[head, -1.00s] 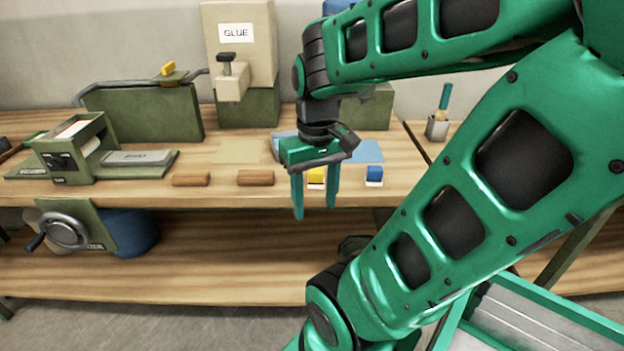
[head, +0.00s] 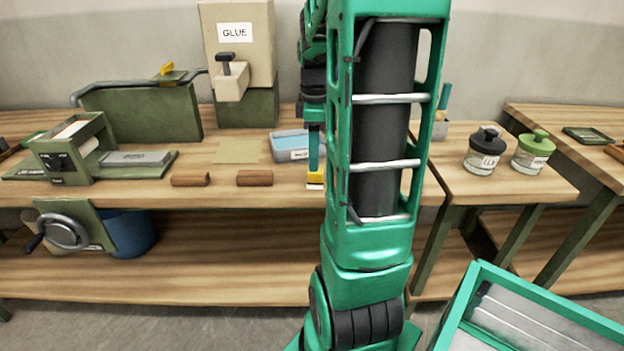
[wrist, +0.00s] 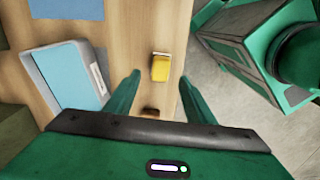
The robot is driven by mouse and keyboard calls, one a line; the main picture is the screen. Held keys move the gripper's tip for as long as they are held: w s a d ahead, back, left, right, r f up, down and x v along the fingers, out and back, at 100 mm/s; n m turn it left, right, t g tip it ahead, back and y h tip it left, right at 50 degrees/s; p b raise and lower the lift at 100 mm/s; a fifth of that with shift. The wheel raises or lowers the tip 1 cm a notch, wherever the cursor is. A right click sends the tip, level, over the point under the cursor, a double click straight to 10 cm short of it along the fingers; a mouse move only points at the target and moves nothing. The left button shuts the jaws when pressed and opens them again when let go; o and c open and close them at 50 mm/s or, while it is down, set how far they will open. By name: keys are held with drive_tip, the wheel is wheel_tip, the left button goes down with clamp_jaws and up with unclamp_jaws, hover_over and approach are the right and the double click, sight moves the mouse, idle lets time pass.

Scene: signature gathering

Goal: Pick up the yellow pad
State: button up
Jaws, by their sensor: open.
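The yellow pad (wrist: 160,68) lies near the front edge of the workbench (wrist: 133,28). In the head view only a small part of the yellow pad (head: 314,179) shows beside my arm. My gripper (wrist: 158,79) is open and empty. In the wrist view the pad appears between its two fingers, toward the tips, and I cannot tell the height gap. In the head view one finger (head: 314,148) shows just above the pad, and the rest of the gripper is hidden behind my arm.
Two brown blocks (head: 254,178) (head: 190,179) lie along the bench front. A glue dispenser (head: 237,45) stands behind. Jars (head: 485,155) stand on the right table.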

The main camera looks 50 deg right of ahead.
sight(315, 174)
drive_tip(key=shift+s+d+f, duration=0.1)
drive_tip(key=shift+s+f, duration=0.05)
drive_tip(key=shift+f, duration=3.35)
drive_tip(key=c, duration=1.1)
